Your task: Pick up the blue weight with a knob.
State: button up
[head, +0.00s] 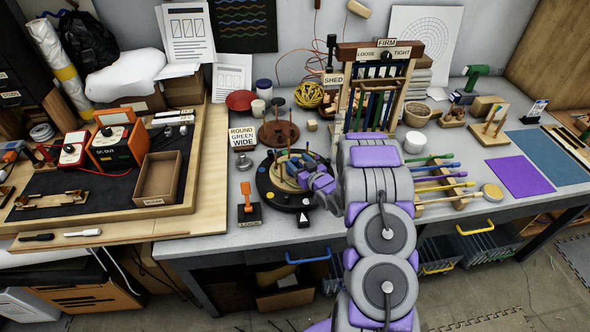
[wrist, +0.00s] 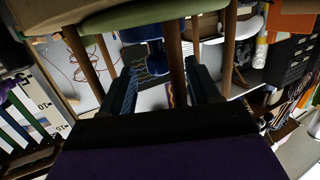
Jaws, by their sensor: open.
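A blue weight with a narrower blue knob (wrist: 148,32) shows in the wrist view, hanging in the frame among brown wooden pegs (wrist: 174,60). My gripper (wrist: 163,78) is open, with one finger on each side of the space below the weight in the picture. A peg also crosses between the fingers. I cannot tell whether the fingers touch anything. In the head view my gripper (head: 306,170) is at the pegs of the round black turntable (head: 270,199). The weight is not clear there; my gripper hides part of that spot.
A sign reading "ROUND GREEN WIDE" (head: 243,138) stands left of the turntable, with an orange-handled lever (head: 248,200) in front. A wooden frame with hanging strips (head: 376,85) stands behind. A rack of coloured rods (head: 445,186) lies right. Bare bench shows near the front edge.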

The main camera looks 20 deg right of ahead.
grip_shut()
dwell(0.4)
